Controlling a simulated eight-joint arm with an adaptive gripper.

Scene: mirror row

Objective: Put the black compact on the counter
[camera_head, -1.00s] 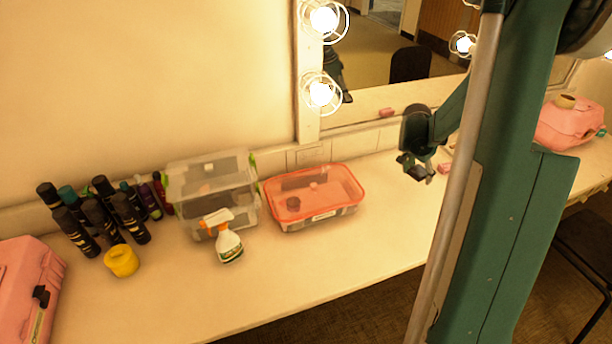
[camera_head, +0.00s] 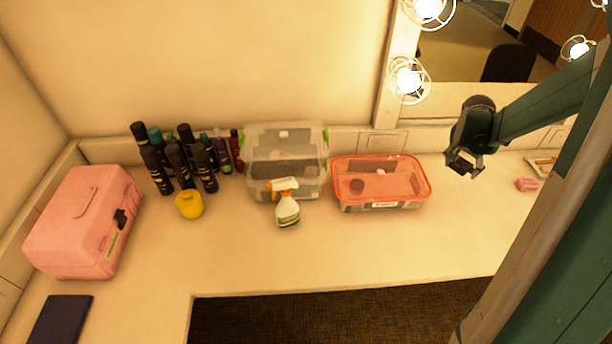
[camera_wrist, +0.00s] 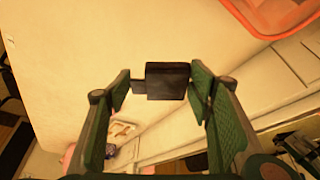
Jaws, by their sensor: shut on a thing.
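The black compact (camera_wrist: 168,80) is a dark, square block between the fingers of my gripper (camera_wrist: 162,92) in the wrist view. My gripper is shut on it. In the head view my gripper (camera_head: 465,163) hangs above the counter (camera_head: 470,230), to the right of the orange-rimmed bin. The compact is hard to tell apart from the dark fingers there. The pale counter also shows below the gripper in the wrist view (camera_wrist: 75,65).
The orange-rimmed clear bin (camera_head: 424,190), a clear green-latched box (camera_head: 285,150), a spray bottle (camera_head: 287,211), a yellow jar (camera_head: 189,205), several dark bottles and a pink case (camera_head: 85,222) occupy the counter. A small pink block (camera_head: 527,185) lies right. The front strip is clear.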

